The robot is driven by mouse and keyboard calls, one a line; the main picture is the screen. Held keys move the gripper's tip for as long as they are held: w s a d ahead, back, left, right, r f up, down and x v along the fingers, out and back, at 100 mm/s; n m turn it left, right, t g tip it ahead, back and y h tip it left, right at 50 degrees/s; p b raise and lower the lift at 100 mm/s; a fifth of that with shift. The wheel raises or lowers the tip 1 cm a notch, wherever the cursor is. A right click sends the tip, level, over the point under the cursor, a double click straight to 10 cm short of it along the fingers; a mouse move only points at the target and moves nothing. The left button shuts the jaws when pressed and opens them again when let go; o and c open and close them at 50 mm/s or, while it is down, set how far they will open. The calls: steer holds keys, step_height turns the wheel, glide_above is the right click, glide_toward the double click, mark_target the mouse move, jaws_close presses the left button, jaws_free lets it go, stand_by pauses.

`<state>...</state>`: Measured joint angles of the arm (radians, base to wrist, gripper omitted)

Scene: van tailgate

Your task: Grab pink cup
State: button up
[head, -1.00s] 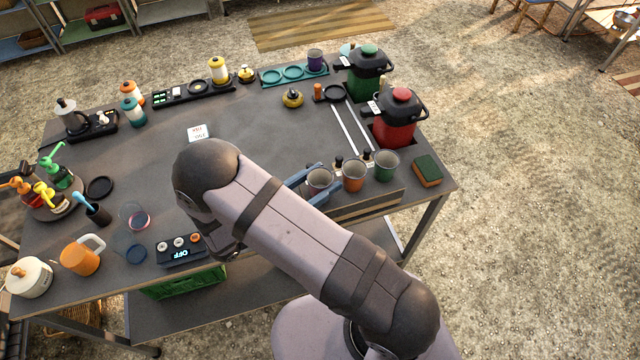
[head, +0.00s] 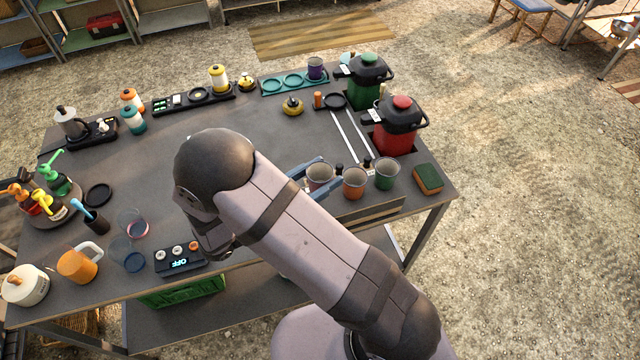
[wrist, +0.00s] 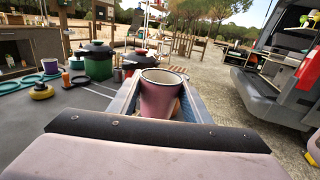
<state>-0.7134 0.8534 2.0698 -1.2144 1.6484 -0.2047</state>
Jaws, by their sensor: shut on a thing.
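The pink cup (wrist: 158,97) is upright between the two blue fingers of my gripper (wrist: 160,100) in the wrist view. My gripper is shut on it, with one finger along each side. In the head view the pink cup (head: 319,176) shows at the left end of a row of cups near the table's front right edge, with my gripper (head: 308,178) around it. My arm hides part of the cup's lower side. Whether the cup's base touches anything is hidden.
An orange cup (head: 354,182) and a green cup (head: 387,173) stand just right of the pink cup. A sponge (head: 428,179) lies further right. The table's middle (head: 250,120) is mostly clear.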

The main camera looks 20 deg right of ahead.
steer(key=shift+r, duration=2.55)
steer(key=shift+f+b, duration=0.1)
steer(key=shift+b, duration=0.2)
